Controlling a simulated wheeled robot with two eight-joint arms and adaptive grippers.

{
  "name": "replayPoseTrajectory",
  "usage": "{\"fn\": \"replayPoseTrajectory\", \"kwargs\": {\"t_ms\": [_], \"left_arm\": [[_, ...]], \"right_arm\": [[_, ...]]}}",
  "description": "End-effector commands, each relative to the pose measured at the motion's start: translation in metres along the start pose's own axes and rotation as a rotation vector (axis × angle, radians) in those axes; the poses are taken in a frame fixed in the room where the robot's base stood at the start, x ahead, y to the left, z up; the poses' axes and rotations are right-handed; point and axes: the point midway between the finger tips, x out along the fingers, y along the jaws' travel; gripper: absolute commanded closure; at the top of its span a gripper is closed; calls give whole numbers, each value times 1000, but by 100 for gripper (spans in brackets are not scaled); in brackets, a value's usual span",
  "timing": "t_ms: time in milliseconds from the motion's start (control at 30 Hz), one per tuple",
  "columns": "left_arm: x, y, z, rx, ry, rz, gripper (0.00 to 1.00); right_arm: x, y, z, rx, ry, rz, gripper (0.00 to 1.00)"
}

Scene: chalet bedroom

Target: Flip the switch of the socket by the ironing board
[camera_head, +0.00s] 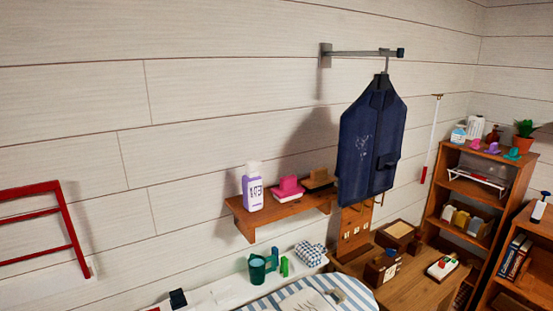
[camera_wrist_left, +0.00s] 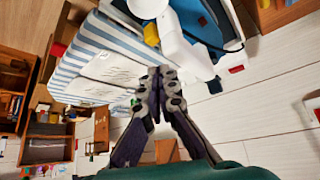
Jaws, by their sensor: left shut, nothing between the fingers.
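The ironing board (camera_head: 362,295), with a blue and white striped cover, shows at the bottom of the head view. Its striped cover (camera_wrist_left: 75,62) also fills the upper left of the left wrist view. My left gripper (camera_wrist_left: 160,75) is shut and empty in the left wrist view, its fingertips in front of the board's edge in the picture. A small red piece on a white fitting (camera_wrist_left: 236,69) sits against the plank wall to the right; it may be the socket's switch, but it is too small to be sure. My right gripper is in neither view.
A white and blue object (camera_wrist_left: 205,25) lies above my left fingertips in the picture. In the head view, a wall shelf (camera_head: 285,212), a hanging blue garment (camera_head: 372,140) and a red rack (camera_head: 70,230) are along the wall. A wooden bookcase (camera_head: 480,190) stands right.

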Motion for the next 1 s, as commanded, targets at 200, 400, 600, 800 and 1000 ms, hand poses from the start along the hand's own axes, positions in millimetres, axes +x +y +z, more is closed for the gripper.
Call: {"fn": "replayPoseTrajectory", "kwargs": {"t_ms": [200,400,600,800,1000], "left_arm": [[0,0,0,2,2,1,100],[0,0,0,1,1,0,100],[-2,-3,-6,-9,-6,-5,100],[-6,-21,-46,-68,-48,-39,100],[0,-54,-101,-160,-113,-91,100]], "right_arm": [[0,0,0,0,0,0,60],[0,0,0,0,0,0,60],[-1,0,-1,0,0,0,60],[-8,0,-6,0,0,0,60],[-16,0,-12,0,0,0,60]]}}
